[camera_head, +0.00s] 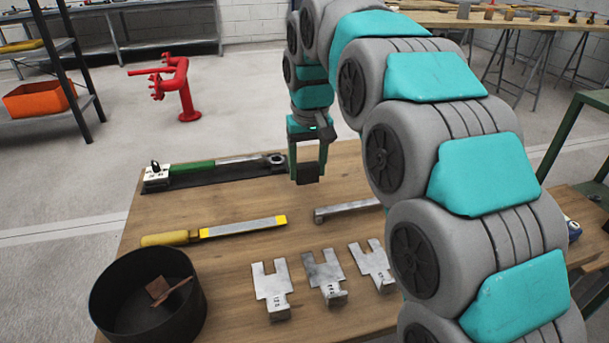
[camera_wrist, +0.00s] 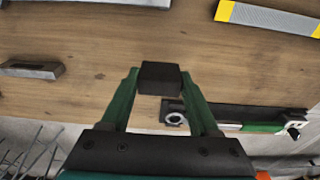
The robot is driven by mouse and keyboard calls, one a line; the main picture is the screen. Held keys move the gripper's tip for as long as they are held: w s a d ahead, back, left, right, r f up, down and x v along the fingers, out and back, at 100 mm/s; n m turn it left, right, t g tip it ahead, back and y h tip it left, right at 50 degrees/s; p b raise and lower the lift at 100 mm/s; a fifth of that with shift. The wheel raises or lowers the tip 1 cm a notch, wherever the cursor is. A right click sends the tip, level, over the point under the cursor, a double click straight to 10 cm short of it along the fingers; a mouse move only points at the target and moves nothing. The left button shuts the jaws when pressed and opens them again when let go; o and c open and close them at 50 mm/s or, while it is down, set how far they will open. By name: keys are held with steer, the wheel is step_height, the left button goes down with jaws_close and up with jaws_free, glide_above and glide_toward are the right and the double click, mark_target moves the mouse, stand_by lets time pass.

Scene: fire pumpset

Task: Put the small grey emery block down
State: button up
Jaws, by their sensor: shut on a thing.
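The small dark grey emery block (camera_head: 308,173) is between the fingers of my gripper (camera_head: 306,160). My gripper is shut on it and holds it over the wooden table (camera_head: 225,203), near the far edge. In the wrist view the block (camera_wrist: 160,77) sits between the green fingertips (camera_wrist: 160,84), with bare wood around it. I cannot tell exactly how high it is above the wood.
A dark strip with a green-handled tool (camera_head: 200,166) lies left of my gripper. A yellow-handled file (camera_head: 215,230), a grey metal bar (camera_head: 345,209) and several slotted plates (camera_head: 325,276) lie nearer. A black bowl (camera_head: 115,310) stands front left. Bare wood separates these.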

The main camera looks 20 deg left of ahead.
mark_target(304, 178)
steer(key=shift+w+a, duration=0.35)
steer(key=shift+a, duration=0.05)
steer(key=shift+f+p, duration=0.3)
steer(key=shift+f, duration=1.45)
steer(key=shift+f, duration=0.1)
steer(key=o, duration=1.2)
steer(key=r, duration=0.8)
steer(key=s+r, duration=0.1)
steer(key=r, duration=0.3)
steer(key=shift+s+d+b, duration=0.1)
steer(key=shift+d+b, duration=0.25)
steer(key=shift+b, duration=0.05)
